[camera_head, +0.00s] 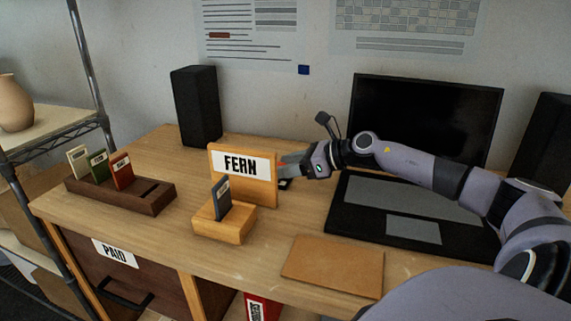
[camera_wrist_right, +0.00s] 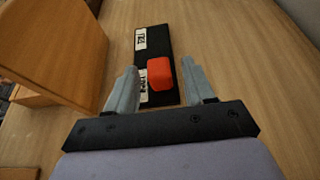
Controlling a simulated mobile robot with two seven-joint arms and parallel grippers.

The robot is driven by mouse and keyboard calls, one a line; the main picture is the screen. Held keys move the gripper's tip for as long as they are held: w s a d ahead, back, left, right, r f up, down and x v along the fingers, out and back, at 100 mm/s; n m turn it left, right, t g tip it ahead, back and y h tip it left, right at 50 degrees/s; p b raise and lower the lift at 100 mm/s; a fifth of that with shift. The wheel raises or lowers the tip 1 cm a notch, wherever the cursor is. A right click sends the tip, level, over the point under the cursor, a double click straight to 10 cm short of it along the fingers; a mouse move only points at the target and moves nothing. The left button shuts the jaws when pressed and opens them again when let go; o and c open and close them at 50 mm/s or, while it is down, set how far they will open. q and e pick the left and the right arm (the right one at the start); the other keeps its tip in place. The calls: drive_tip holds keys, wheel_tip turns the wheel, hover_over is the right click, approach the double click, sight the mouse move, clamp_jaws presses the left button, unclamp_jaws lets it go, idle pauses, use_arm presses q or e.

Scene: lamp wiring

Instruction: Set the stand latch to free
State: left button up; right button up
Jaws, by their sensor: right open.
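The stand is a wooden board (camera_head: 243,175) with a "FERN" sign, and a wooden block in front holds a dark card (camera_head: 221,197). In the right wrist view, the latch is a black plate (camera_wrist_right: 153,44) with a red knob (camera_wrist_right: 160,73) and two white labels, too small to read surely. The knob sits at the plate's near end, beside the nearer label. My right gripper (camera_head: 284,168) is open behind the board's right edge. In the wrist view its fingers (camera_wrist_right: 160,66) are on either side of the knob, with visible gaps. My left gripper is not in view.
A dark wooden rack (camera_head: 120,198) with three cards stands at the left. A brown mat (camera_head: 333,266) lies in front. A black speaker (camera_head: 195,105) stands behind. Bare desk surrounds the latch plate's right side.

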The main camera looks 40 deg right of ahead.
drive_tip(key=shift+w+a+f, duration=0.1)
drive_tip(key=shift+w+a, duration=0.1)
drive_tip(key=shift+w, duration=0.1)
clamp_jaws()
